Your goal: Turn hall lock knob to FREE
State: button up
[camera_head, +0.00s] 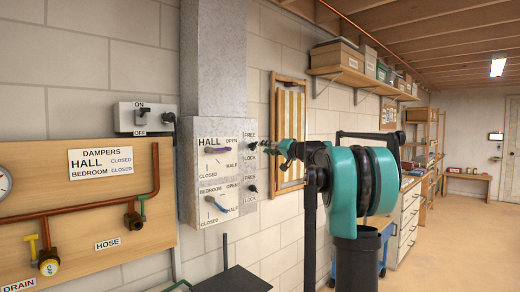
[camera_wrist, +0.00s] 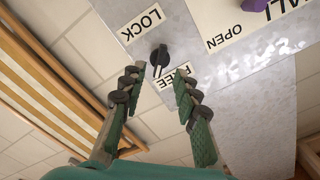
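The hall lock knob (camera_wrist: 160,57) is small and black on the grey panel (camera_head: 186,170). In the wrist view, which is upside down, it lies between the LOCK label (camera_wrist: 141,25) and the FREE label (camera_wrist: 168,82), the latter partly hidden by a finger. Its narrow handle seems to extend toward the FREE side, but I cannot tell its exact setting. My gripper (camera_wrist: 159,76) is open and empty, its fingertips apart on either side, just short of the knob.
The purple hall lever (camera_head: 224,149) and blue bedroom lever (camera_head: 215,203) are left of my gripper. The bedroom lock knob (camera_head: 252,188) is below. A wooden slatted frame (camera_head: 290,104) hangs behind my gripper. A pipe board (camera_head: 75,205) is farther left. Open floor lies right.

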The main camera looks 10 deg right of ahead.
jog(key=v, duration=0.6)
jog(key=shift+s+d, duration=0.2)
jog(key=shift+s, duration=0.15)
jog(key=shift+f, duration=0.15)
jog(key=s+a+f+n+g+h, duration=0.15)
jog(key=s+a+f, duration=0.25)
jog(key=s+f, duration=0.45)
jog(key=s+a+f+g+h, duration=0.1)
jog(key=s+a+f+g, duration=0.3)
jog(key=f, duration=0.8)
jog(key=s+a+f+n+g+h, duration=0.1)
jog(key=s+a+f+g, duration=0.15)
jog(key=s+f, duration=0.7)
jog(key=s+d+f+g+h, duration=0.1)
jog(key=s+d+f+h, duration=0.2)
jog(key=s+f, duration=0.8)
jog(key=s+d+f+g+h, duration=0.1)
jog(key=s+d+f+h, duration=0.2)
jog(key=s+f, duration=0.8)
jog(key=shift+s+d+f+m+h, duration=0.2)
jog(key=shift+d+f+m+h, duration=0.3)
jog(key=shift+f, duration=0.3)
jog(key=shift+a, duration=0.2)
